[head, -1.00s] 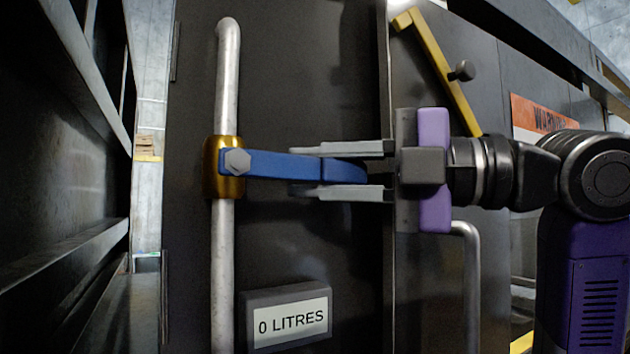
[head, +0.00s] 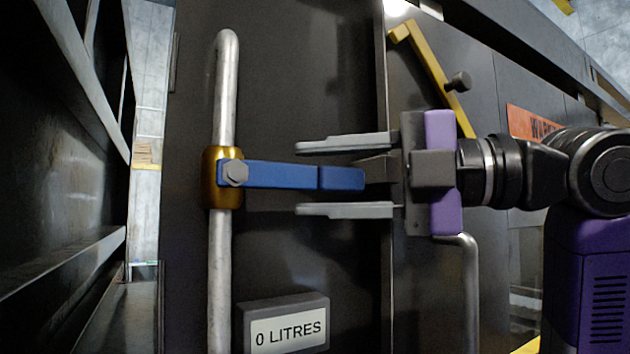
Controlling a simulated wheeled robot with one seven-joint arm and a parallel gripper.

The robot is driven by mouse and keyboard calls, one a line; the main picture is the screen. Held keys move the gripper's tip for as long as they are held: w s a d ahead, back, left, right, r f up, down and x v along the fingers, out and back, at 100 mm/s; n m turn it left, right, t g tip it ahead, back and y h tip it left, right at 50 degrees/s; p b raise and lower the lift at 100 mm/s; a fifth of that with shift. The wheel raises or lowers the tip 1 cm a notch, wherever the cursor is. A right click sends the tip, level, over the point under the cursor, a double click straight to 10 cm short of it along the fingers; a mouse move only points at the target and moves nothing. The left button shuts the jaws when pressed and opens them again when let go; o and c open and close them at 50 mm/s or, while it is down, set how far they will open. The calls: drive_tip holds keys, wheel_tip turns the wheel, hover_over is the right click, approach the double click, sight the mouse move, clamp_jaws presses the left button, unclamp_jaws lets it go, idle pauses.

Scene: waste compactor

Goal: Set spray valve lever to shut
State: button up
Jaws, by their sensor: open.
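The blue spray valve lever (head: 285,175) points straight right from a grey bolt on the brass valve body (head: 210,178). It lies across the upright silver pipe (head: 221,270), roughly level. My gripper (head: 300,177) is open, one finger above the lever and one below. There is a clear gap between the lever and each finger. The lever's end reaches deep between the fingers, close to the palm; whether it touches the palm I cannot tell.
A display box reading "0 LITRES" (head: 287,325) sits below the lever. A yellow bar with a dark knob (head: 435,75) is at the upper right. A second silver pipe (head: 470,290) stands below my gripper. An orange warning sign (head: 530,123) is partly hidden by my arm.

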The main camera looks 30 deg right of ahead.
drive_tip(key=b+v, duration=0.1)
drive_tip(key=v, duration=0.5)
drive_tip(key=shift+s+d+b, duration=0.3)
drive_tip(key=shift+b, duration=0.1)
